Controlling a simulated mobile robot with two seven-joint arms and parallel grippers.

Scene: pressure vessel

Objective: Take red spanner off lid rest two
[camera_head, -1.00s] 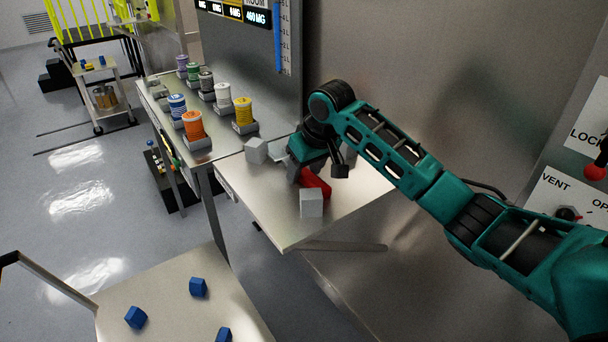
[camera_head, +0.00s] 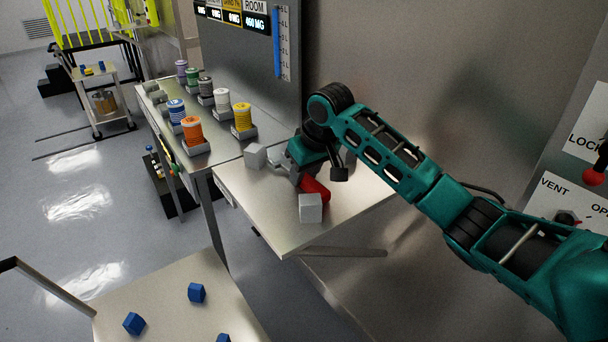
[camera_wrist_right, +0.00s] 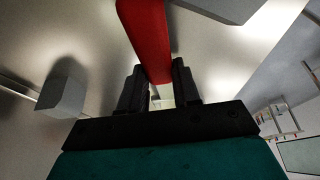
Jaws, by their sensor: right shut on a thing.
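The red spanner (camera_head: 315,188) is at the metal shelf (camera_head: 290,228) in the head view, between two grey blocks, one at the front (camera_head: 310,208) and one at the left (camera_head: 255,156). My right gripper (camera_head: 302,178) is over the shelf. In the right wrist view the red spanner (camera_wrist_right: 147,35) runs up from between the two black fingers of my right gripper (camera_wrist_right: 160,88), which is shut on it. One grey block (camera_wrist_right: 62,92) shows left of the fingers there. I cannot tell whether the spanner touches the shelf. My left gripper is not in view.
Several colored canisters, such as an orange one (camera_head: 192,130) and a yellow one (camera_head: 243,116), stand on the bench left of the shelf. A lower table (camera_head: 170,300) with blue blocks is at the front left. A metal wall rises behind the shelf.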

